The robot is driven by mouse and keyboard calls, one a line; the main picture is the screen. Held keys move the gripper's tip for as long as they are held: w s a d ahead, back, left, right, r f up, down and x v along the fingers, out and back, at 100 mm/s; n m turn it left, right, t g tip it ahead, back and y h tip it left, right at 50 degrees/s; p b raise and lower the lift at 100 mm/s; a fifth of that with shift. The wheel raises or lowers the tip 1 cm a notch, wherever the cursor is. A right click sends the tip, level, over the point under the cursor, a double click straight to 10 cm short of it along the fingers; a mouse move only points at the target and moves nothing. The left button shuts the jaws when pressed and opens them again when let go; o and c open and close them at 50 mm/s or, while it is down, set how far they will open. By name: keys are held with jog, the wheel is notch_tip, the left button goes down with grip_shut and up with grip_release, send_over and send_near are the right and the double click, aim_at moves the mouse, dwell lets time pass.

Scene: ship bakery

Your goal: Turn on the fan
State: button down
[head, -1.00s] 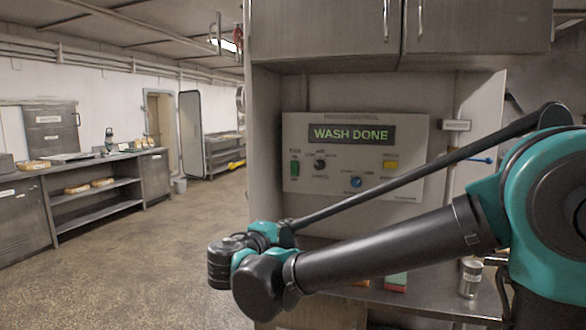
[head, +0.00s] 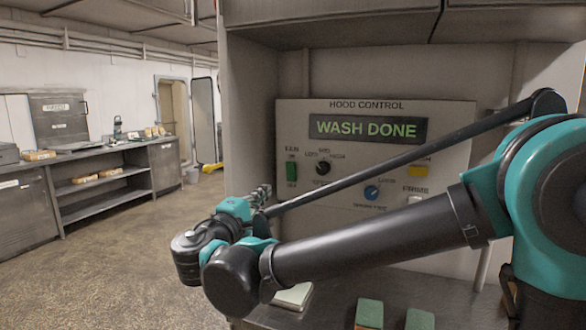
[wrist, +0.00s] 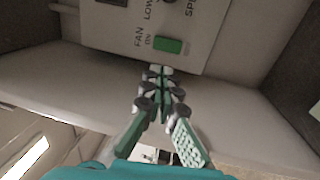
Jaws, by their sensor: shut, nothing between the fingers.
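The hood control panel (head: 450,150) is on the wall behind my arm, and its display reads WASH DONE. The green fan switch (head: 291,171) sits at the panel's left side, under the label FAN. In the wrist view the fan switch (wrist: 168,45) is a green rocker beside the word ON. My gripper (wrist: 161,71) is shut and empty, its fingertips just below the switch in that view, apparently with a small gap. In the head view my gripper (head: 264,190) is left of and slightly lower than the switch, partly hidden by my wrist.
A counter (head: 330,318) with green-topped blocks (head: 369,313) lies below. Cabinets (head: 330,18) hang above. Open floor (head: 110,270) is at left.

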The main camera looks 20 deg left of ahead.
aim_at(290, 167)
jog(key=shift+w, duration=0.2)
jog(key=shift+w, duration=0.1)
jog(key=w, duration=0.4)
jog(key=w+r, duration=0.1)
jog(key=w, duration=0.4)
jog(key=w+d+r, duration=0.1)
jog(key=w, duration=0.3)
jog(key=shift+w, duration=0.35)
jog(key=shift+w+d+r+g, duration=0.1)
jog(key=shift+w+r+g, duration=0.2)
jog(key=shift+g, duration=0.2)
jog(key=shift+f, duration=0.1)
